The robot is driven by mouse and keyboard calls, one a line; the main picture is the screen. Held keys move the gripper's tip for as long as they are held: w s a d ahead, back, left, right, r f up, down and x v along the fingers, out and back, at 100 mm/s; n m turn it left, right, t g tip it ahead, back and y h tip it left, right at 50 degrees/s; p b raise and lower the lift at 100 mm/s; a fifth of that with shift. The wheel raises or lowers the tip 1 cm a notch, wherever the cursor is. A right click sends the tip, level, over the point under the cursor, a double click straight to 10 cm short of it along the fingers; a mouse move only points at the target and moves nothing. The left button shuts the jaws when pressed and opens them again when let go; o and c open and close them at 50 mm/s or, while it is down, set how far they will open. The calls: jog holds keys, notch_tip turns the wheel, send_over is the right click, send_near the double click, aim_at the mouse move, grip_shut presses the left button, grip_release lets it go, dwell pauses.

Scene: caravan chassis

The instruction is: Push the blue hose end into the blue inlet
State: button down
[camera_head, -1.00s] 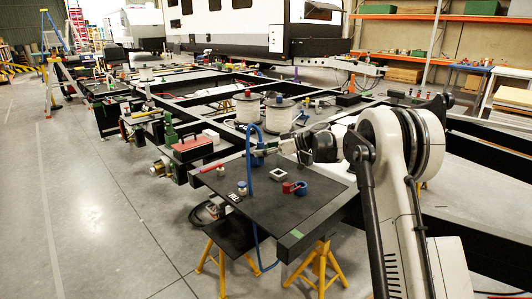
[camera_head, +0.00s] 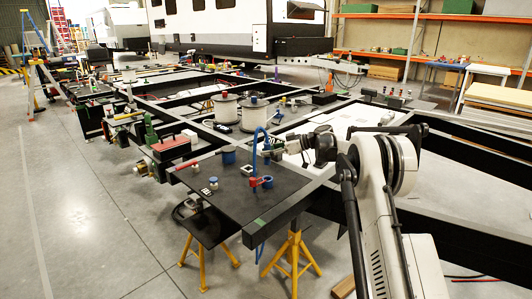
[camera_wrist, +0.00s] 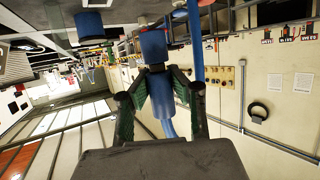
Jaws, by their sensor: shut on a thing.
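My gripper (camera_head: 276,150) is above the black board (camera_head: 225,205). In the wrist view my gripper (camera_wrist: 158,88) is shut on the blue hose end (camera_wrist: 153,48), a thick blue cylinder with the hose (camera_wrist: 166,126) running back between the fingers. In the head view the blue hose (camera_head: 256,137) arches up beside the gripper. A short blue cylinder (camera_head: 228,158), perhaps the blue inlet, stands on the board left of the gripper. A similar blue cylinder (camera_wrist: 90,25) shows apart from the hose end in the wrist view. A blue ring beside a red part (camera_head: 267,182) is nearer the camera.
A white-and-blue fitting (camera_head: 213,183) and a red-handled item (camera_head: 187,165) are on the board's left side. White spools (camera_head: 254,114) stand behind it. Black chassis beams (camera_head: 330,178) run to the right. Yellow stands (camera_head: 292,255) hold up the front.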

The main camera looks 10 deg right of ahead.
aim_at(267, 164)
jog(key=shift+f, duration=0.1)
jog(key=shift+f+b, duration=1.65)
jog(key=shift+f, duration=1.1)
jog(key=shift+f+b, duration=1.5)
jog(key=shift+f, duration=0.6)
dwell(0.4)
jog(key=c, duration=1.6)
grip_release()
jog(key=shift+o, duration=0.2)
jog(key=shift+d, duration=0.1)
jog(key=v, duration=1.2)
jog(key=shift+s, duration=0.1)
